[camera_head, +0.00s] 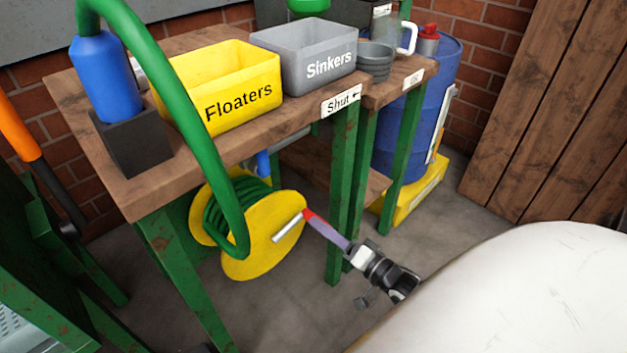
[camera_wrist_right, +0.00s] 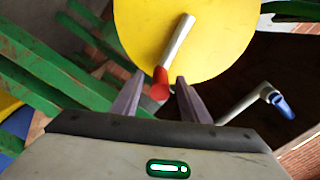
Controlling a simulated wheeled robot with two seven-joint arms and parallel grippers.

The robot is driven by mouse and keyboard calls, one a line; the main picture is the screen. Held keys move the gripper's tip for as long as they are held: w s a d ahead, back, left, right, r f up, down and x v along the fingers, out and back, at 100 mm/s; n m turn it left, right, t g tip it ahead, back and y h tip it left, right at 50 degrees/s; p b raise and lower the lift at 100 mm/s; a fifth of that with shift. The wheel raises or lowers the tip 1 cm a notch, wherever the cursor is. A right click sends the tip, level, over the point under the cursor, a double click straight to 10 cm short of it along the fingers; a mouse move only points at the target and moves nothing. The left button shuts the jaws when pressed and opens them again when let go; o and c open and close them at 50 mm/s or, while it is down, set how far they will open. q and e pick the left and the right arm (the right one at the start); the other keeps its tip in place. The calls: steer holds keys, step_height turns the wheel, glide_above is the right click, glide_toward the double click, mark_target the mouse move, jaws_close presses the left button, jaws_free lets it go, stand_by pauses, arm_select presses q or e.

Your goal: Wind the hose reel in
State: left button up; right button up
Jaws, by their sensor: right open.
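The hose reel (camera_head: 262,255) is a yellow drum with green hose wound on it, under the wooden bench. Its yellow side disc (camera_wrist_right: 190,40) fills the top of the right wrist view. A silver crank handle (camera_head: 287,227) with a red end stands out from the disc; it also shows in the wrist view (camera_wrist_right: 178,40). My right gripper (camera_head: 313,219) is at the red end. In the wrist view its two purple fingers (camera_wrist_right: 157,82) are apart, with the red end (camera_wrist_right: 160,84) between or just beyond them; contact cannot be told. My left gripper is not in view.
The green hose (camera_head: 176,90) arches over the bench (camera_head: 200,165) beside a yellow Floaters bin (camera_head: 225,95) and grey Sinkers bin (camera_head: 305,60). A green bench leg (camera_head: 341,200) stands close to my right gripper. A grey lever with a blue end (camera_wrist_right: 250,103) shows at right in the wrist view.

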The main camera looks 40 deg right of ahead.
steer(key=s, duration=0.5)
steer(key=shift+d+p, duration=0.2)
steer(key=shift+p, duration=0.15)
